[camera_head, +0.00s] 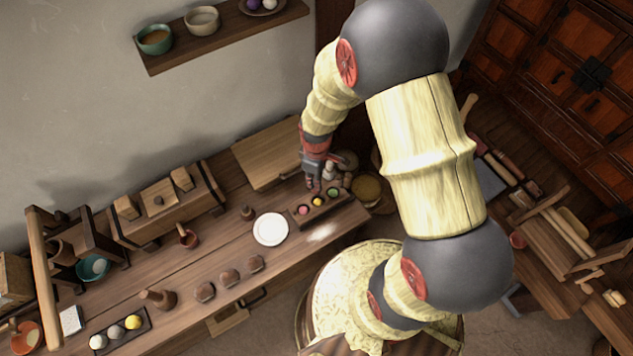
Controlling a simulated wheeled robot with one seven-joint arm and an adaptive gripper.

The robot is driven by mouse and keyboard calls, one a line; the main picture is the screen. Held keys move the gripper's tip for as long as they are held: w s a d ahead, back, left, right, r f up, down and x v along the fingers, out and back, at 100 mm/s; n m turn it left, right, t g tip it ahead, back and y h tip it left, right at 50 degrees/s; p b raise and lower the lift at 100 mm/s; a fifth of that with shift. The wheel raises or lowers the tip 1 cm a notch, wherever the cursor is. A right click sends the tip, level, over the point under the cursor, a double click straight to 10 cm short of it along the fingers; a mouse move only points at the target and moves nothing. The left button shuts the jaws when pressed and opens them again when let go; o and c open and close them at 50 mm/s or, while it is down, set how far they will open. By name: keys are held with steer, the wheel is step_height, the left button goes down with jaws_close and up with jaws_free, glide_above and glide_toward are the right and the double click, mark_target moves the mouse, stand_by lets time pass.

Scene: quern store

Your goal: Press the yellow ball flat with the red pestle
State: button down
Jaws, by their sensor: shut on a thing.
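My gripper (313,183) is at the bench's right end, shut on a small, dark reddish thing. It looks like the red pestle, but the fingers hide most of it. A yellow ball (133,321) lies at the right end of a dark tray (119,338) at the bench's front left, beside a grey and a white ball. My gripper is far to the right of it. Just below my gripper is a dark wooden block (326,212) with a pink, a yellow and a green spot; I cannot tell whether these are balls or filled wells.
A white plate (270,229) lies left of the block, and pale powder (321,233) below it. Several brown lumps (229,277) and a brown wooden pestle-like piece (158,298) stand along the front. Small jars (347,160) crowd my gripper's right. A wooden board (265,155) lies behind.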

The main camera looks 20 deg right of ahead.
steer(key=shift+s+d+f+b, duration=0.1)
steer(key=shift+s+f+b, duration=0.1)
steer(key=shift+f+b, duration=0.45)
steer(key=shift+s+f+b, duration=0.2)
steer(key=shift+f+b, duration=0.1)
steer(key=shift+f, duration=0.7)
steer(key=shift+s+d+f+b, duration=0.1)
steer(key=shift+s+f+b, duration=0.1)
steer(key=shift+f+b, duration=0.45)
steer(key=shift+f, duration=0.15)
steer(key=shift+f, duration=0.15)
steer(key=shift+f, duration=0.15)
steer(key=shift+f, duration=0.7)
steer(key=shift+s+f, duration=0.1)
steer(key=shift+s, duration=0.05)
stand_by(0.9)
steer(key=shift+r+p, duration=2.75)
steer(key=shift+r, duration=1.15)
